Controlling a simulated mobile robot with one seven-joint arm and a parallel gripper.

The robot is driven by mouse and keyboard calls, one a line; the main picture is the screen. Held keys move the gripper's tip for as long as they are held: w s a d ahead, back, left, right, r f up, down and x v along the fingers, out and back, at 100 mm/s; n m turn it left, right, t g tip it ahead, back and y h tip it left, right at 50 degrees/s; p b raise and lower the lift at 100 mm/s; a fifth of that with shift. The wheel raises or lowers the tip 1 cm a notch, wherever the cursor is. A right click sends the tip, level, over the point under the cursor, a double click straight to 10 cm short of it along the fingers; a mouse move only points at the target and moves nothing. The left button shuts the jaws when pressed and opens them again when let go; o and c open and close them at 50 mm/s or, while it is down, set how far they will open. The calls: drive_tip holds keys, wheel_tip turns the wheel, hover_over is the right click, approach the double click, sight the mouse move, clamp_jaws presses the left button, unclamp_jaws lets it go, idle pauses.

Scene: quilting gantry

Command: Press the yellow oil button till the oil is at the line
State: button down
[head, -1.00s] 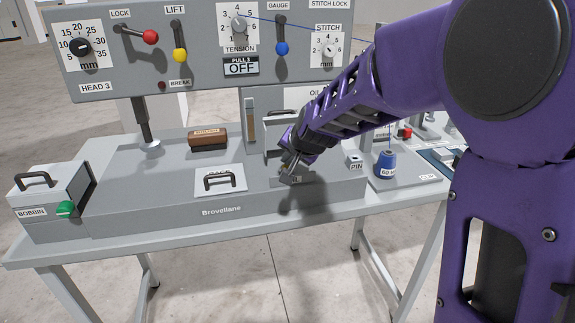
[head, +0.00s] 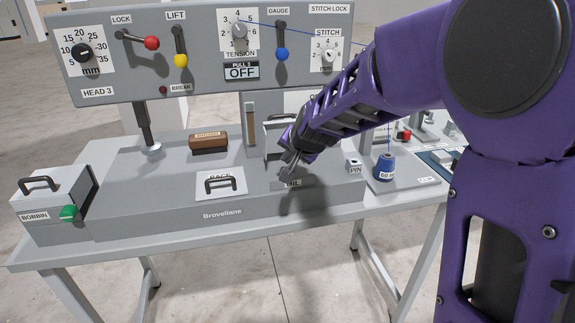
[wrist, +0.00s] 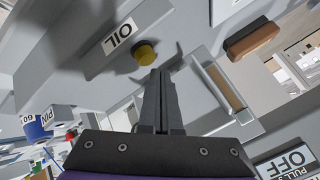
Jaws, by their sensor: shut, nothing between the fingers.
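The yellow oil button (wrist: 146,53) shows in the wrist view beside the OIL label (wrist: 119,35). In the head view the OIL label (head: 292,184) is on the machine's front deck, and my gripper hides the button. My gripper (wrist: 160,72) is shut and empty, its fingertips close to the button's edge; I cannot tell whether they touch it. It also shows in the head view (head: 289,168), pointing down just above the label. The oil gauge (head: 251,126) is a tall narrow window with tan inside; it also shows in the wrist view (wrist: 222,88). Its line is too small to make out.
A brown-handled block (head: 208,142) and a plate with a black handle (head: 221,187) are on the deck left of my gripper. A panel of levers and dials (head: 205,80) stands above. A blue spool (head: 385,167) is to the right.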

drive_tip(key=shift+r, duration=0.15)
wheel_tip(320, 180, up, 5)
drive_tip(key=p, duration=0.4)
idle(0.8)
